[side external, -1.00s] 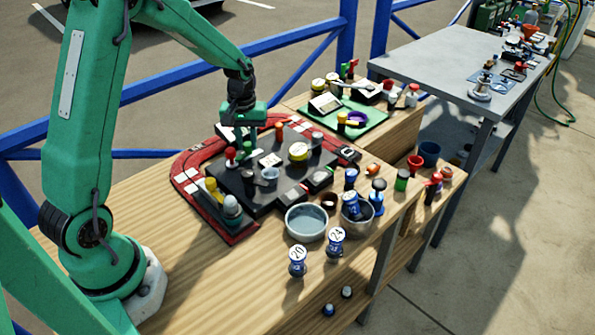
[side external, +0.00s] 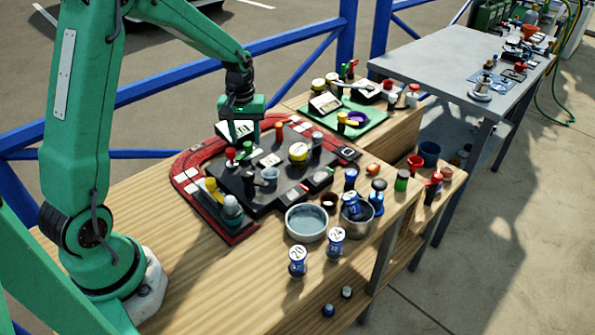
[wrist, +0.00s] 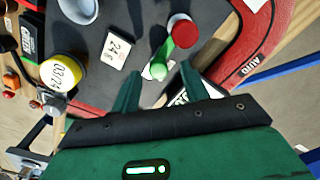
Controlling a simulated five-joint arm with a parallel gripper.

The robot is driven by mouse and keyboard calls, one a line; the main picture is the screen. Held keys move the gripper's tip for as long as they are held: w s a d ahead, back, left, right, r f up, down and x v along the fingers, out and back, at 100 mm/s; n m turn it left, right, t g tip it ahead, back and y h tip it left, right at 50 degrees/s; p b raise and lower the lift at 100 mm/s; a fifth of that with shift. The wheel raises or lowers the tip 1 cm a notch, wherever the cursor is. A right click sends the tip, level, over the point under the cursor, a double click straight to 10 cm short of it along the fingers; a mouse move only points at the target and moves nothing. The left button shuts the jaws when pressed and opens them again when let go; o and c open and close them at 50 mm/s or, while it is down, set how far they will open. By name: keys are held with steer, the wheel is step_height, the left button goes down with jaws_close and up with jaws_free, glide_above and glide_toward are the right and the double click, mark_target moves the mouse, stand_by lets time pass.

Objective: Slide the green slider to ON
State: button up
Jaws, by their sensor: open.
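My gripper (side external: 241,138) hangs over the far left part of the black panel (side external: 262,186). In the wrist view my gripper (wrist: 159,84) is open, with its two green fingers apart and nothing held. A small green piece (wrist: 158,70) shows just beyond and between the fingertips. It lies beside a red-topped knob (wrist: 185,31), and I cannot tell whether the two are joined. The knob also shows in the side view (side external: 230,154). A dark box with a green face (wrist: 29,38) is at the upper left of the wrist view. No ON marking is legible.
A white square marked 24 (wrist: 116,49) and a yellow round dial (wrist: 64,70) are left of the fingers. A red curved border (wrist: 251,40) marked AUTO bounds the panel. Bare wood (side external: 190,262) is free nearer my base.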

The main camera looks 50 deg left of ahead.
mark_target(246, 146)
steer(key=shift+r, duration=3)
steer(key=shift+s+d+r, duration=0.2)
steer(key=shift+r, duration=0.15)
steer(key=s+d+r+m+t, duration=0.2)
steer(key=s+d+r+m, duration=0.2)
steer(key=s, duration=0.5)
steer(key=s+d+r+m+t, duration=0.3)
steer(key=s+d+r+m, duration=0.2)
steer(key=s+d, duration=0.4)
steer(key=shift+s+r+t, duration=0.3)
steer(key=shift+s+r, duration=0.35)
steer(key=shift+r, duration=0.05)
